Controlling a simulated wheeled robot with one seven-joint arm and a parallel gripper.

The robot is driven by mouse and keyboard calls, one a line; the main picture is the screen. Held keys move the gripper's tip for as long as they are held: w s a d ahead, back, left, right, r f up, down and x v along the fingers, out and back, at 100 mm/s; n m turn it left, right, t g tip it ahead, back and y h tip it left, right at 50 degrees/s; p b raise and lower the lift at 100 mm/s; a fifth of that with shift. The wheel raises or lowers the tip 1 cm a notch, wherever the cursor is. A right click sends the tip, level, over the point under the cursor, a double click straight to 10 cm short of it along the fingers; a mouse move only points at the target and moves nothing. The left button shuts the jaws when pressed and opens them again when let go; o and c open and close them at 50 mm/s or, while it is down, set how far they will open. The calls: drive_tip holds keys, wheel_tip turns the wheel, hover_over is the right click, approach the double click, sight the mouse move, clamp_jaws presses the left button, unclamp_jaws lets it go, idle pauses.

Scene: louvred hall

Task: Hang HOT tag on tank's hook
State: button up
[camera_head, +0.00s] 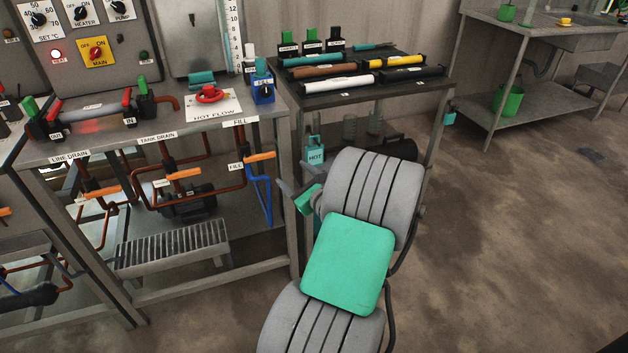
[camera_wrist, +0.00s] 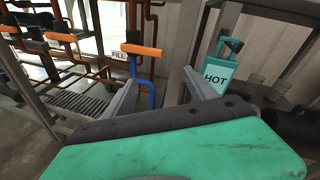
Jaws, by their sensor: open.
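The HOT tag (camera_head: 316,156) is a teal tag with dark lettering and a loop at its top. It hangs upright by the side table's near left leg. In the wrist view the tag (camera_wrist: 217,72) is just beyond and right of the right finger. My gripper (camera_head: 297,182) is open and empty, with its fingers apart below and left of the tag; they also show in the wrist view (camera_wrist: 162,82). A grey metal tank (camera_head: 200,42) with a scale stands behind the bench.
The bench (camera_head: 205,128) carries a red valve wheel (camera_head: 209,94), labels and a blue block (camera_head: 263,88). Pipes with orange handles run below. The dark side table (camera_head: 370,99) holds several rods. Open floor (camera_head: 500,240) lies at right.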

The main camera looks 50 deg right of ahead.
sight(315, 158)
drive_tip(key=s+d+f+m+h, duration=0.2)
drive_tip(key=s+d+m+h, duration=0.2)
drive_tip(key=s+d+m, duration=0.25)
drive_tip(key=x, duration=0.9)
drive_tip(key=shift+r+p, duration=0.35)
drive_tip(key=shift+p, duration=0.05)
drive_tip(key=shift+w+d+f, duration=0.1)
drive_tip(key=shift+w+d, duration=0.15)
drive_tip(key=shift+w, duration=0.2)
drive_tip(key=shift+p, duration=0.35)
clamp_jaws()
